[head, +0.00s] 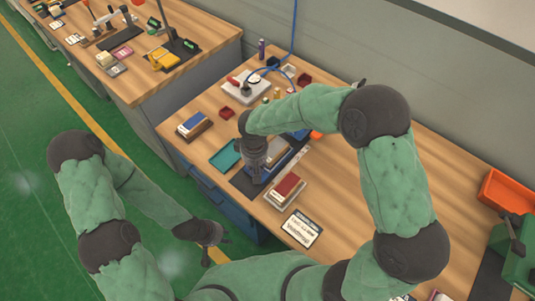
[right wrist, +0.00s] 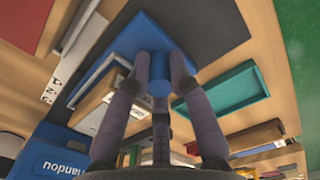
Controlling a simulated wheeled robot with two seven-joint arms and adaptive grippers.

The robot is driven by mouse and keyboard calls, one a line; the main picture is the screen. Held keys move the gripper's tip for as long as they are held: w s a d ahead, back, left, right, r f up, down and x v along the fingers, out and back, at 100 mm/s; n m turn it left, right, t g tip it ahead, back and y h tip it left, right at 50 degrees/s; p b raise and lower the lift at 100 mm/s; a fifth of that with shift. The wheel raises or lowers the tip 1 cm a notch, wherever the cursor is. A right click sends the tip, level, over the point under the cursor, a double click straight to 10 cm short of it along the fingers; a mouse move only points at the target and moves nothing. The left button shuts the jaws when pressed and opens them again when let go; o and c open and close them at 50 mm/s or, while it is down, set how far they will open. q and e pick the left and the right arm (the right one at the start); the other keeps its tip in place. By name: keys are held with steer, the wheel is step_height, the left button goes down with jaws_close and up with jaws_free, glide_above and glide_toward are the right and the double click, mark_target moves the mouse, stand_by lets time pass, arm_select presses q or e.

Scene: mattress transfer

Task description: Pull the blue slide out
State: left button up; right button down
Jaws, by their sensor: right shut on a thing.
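The blue slide (right wrist: 140,35) is a flat blue piece with a round blue knob (right wrist: 158,80) at its end, in the right wrist view. My right gripper (right wrist: 160,68) is shut on that knob, with its fingers around it. In the head view my right gripper (head: 257,172) covers much of the blue fixture (head: 284,160), which lies on a dark mat on the workbench. A blue body with white lettering (right wrist: 55,152) shows at lower left in the right wrist view. My left gripper (head: 212,237) hangs empty beside the bench's front edge, its fingers apart.
A teal tray (head: 226,157) lies left of the fixture, and stacked red and white pads (head: 286,190) lie to its right. A label card (head: 301,229) is near the front edge. An orange bin (head: 503,191) stands at far right. The wooden bench top (head: 340,190) is clear right of the pads.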

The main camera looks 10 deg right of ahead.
steer(key=shift+s+a, duration=0.85)
steer(key=shift+a, duration=0.2)
steer(key=shift+s+a, duration=0.8)
steer(key=shift+a, duration=0.2)
steer(key=c, duration=1.4)
jaws_free()
steer(key=shift+s+a, duration=0.15)
steer(key=shift+r, duration=0.55)
step_height(320, 180, up, 11)
